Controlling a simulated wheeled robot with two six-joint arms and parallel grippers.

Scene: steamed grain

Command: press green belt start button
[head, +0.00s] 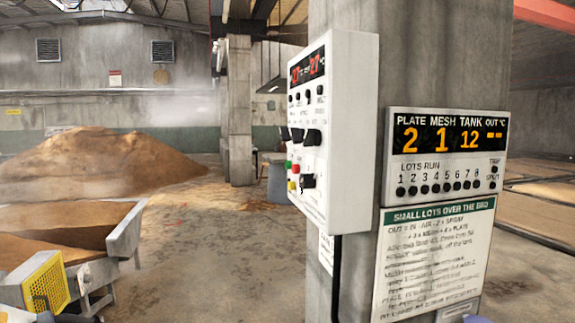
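A white control box (340,120) is fixed to a concrete pillar in the middle of the head view, its front face turned to the left and seen at a steep angle. A small green button (288,164) sits low on that face at its left edge. A red button (296,168) is close to its right, and a yellow one (291,185) is below it. A black knob (307,181) sticks out to the right of the yellow one. The lettering by the buttons is too small to read.
The concrete pillar (405,60) carries a display panel (490,146) reading 2, 1, 12 and a notice (435,265) below it. A metal grain trough (127,232) with a yellow mesh guard (46,285) stands at lower left. Open floor (215,265) lies between trough and pillar.

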